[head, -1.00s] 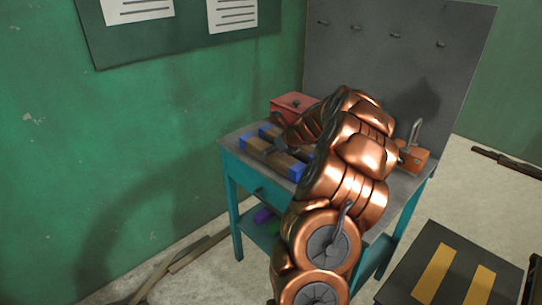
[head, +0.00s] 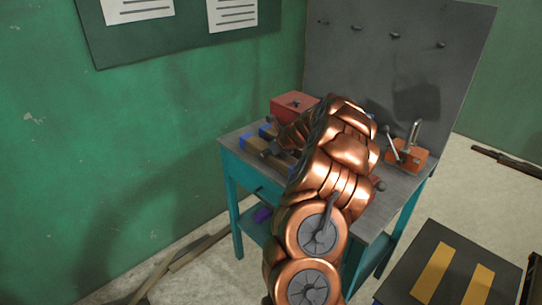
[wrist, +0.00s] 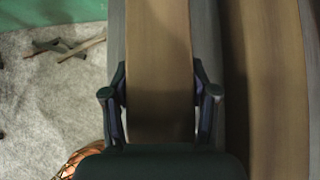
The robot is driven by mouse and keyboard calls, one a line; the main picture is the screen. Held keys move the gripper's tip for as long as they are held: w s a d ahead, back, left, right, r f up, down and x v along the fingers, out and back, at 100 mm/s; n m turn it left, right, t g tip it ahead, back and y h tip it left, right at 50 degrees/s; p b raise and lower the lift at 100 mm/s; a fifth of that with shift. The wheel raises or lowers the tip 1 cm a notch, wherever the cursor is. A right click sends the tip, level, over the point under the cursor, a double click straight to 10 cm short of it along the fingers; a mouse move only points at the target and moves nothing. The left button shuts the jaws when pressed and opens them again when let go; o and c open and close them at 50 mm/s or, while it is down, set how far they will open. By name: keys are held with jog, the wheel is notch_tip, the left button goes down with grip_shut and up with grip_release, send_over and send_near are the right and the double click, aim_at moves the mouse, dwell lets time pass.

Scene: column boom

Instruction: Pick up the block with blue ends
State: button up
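Wooden blocks lie on the teal workbench (head: 228,148), and blue ends show at its left side in the head view. The nearer block with blue ends (head: 247,140) is partly hidden by my gripper (head: 268,152) and arm. In the wrist view a long brown block (wrist: 158,50) runs between the two fingers of my gripper (wrist: 160,98). The fingers are spread, one on each side of it, with narrow gaps visible beside it. The block's ends are out of the wrist view. A second brown wooden piece (wrist: 272,80) lies to the right.
A red box (head: 294,104) stands behind the blocks. An orange block-shaped item with metal levers (head: 407,153) stands at the bench's right. A grey pegboard (head: 400,70) rises behind. A dark platform with yellow stripes (head: 450,270) is at lower right.

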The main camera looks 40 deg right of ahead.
jog(key=c, duration=1)
jog(key=shift+r, duration=0.15)
